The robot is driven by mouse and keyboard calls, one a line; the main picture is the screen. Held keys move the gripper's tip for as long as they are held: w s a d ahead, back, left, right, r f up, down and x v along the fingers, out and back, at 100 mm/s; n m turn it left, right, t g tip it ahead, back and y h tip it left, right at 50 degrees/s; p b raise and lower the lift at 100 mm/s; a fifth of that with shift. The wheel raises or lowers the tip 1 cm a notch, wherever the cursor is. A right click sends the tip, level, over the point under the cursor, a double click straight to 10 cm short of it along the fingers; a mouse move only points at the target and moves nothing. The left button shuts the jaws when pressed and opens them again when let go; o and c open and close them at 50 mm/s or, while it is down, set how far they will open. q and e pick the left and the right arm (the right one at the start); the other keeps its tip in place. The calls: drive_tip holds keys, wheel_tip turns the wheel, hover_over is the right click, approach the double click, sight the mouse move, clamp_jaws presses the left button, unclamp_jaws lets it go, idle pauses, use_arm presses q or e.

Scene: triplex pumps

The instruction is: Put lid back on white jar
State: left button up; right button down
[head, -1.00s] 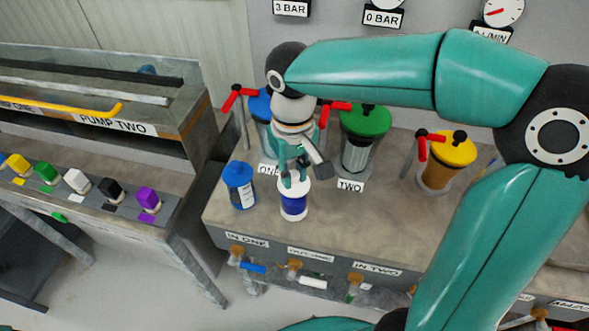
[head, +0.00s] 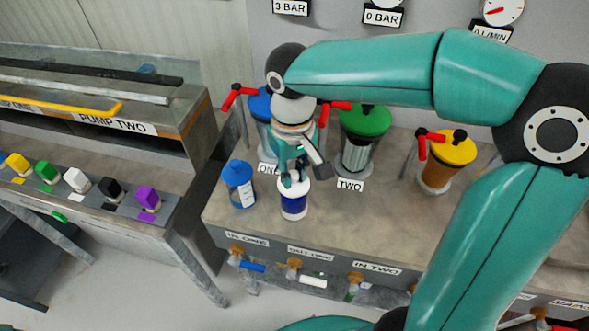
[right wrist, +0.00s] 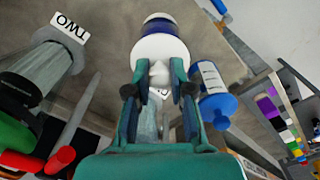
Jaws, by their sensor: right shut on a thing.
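The white jar (head: 293,206), white with a dark blue band, stands upright near the front of the bench top. Its white lid (head: 303,185) sits at the top of the jar, right under my right gripper (head: 293,179). In the right wrist view the right gripper (right wrist: 158,92) is shut on the knob of the white lid (right wrist: 152,48), with the jar (right wrist: 160,27) just beyond it. The lid covers the jar's mouth in both views; I cannot tell whether it is fully seated. My left gripper is not in view.
A blue-lidded jar (head: 240,186) stands close to the left. Behind are a green-capped canister (head: 362,140) and a yellow-capped canister (head: 447,163), with red-handled levers. Valves and pipes run below the bench's front edge. The bench top right of the white jar is clear.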

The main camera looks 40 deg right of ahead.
drive_tip(key=c, duration=0.9)
unclamp_jaws()
drive_tip(key=shift+c, duration=0.2)
drive_tip(key=o, duration=0.5)
drive_tip(key=shift+r+p, duration=3.15)
drive_tip(key=shift+r, duration=0.4)
